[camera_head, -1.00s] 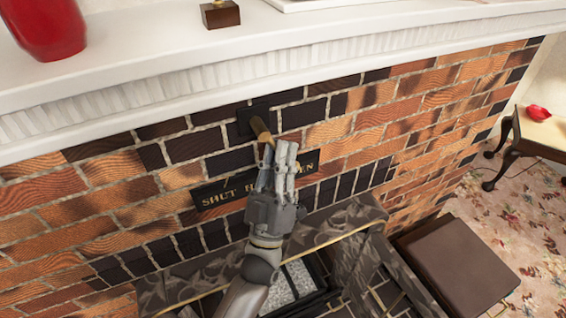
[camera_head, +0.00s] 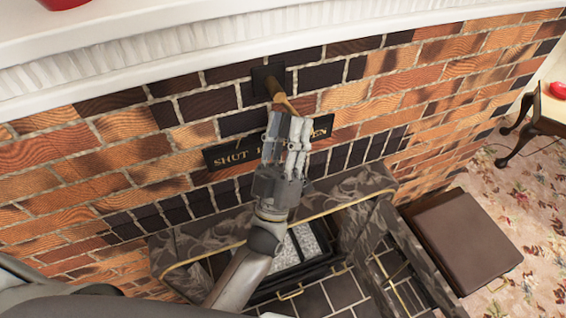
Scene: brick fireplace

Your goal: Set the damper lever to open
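The damper lever (camera_head: 279,91) is a brown-gold handle coming out of a dark square plate (camera_head: 262,74) in the brick wall. It slants down and to the right in the picture. Below it is a dark sign (camera_head: 228,154) with gold letters; "SHUT" reads on its left, and the right end shows the last letters of "OPEN". My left gripper (camera_head: 286,128) is in front of the sign, its fingertips at the lever's lower end. The gripper hides the sign's middle and perhaps the lever's tip. Whether the fingers touch or grip the lever is unclear. My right gripper is out of view.
A white mantel (camera_head: 180,50) juts out above the lever. Below are the marbled fireplace surround (camera_head: 200,238) and its grate. A brown box-like stool (camera_head: 462,240) and a small wooden table (camera_head: 545,118) with a red object (camera_head: 557,90) stand at right on flowered carpet.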

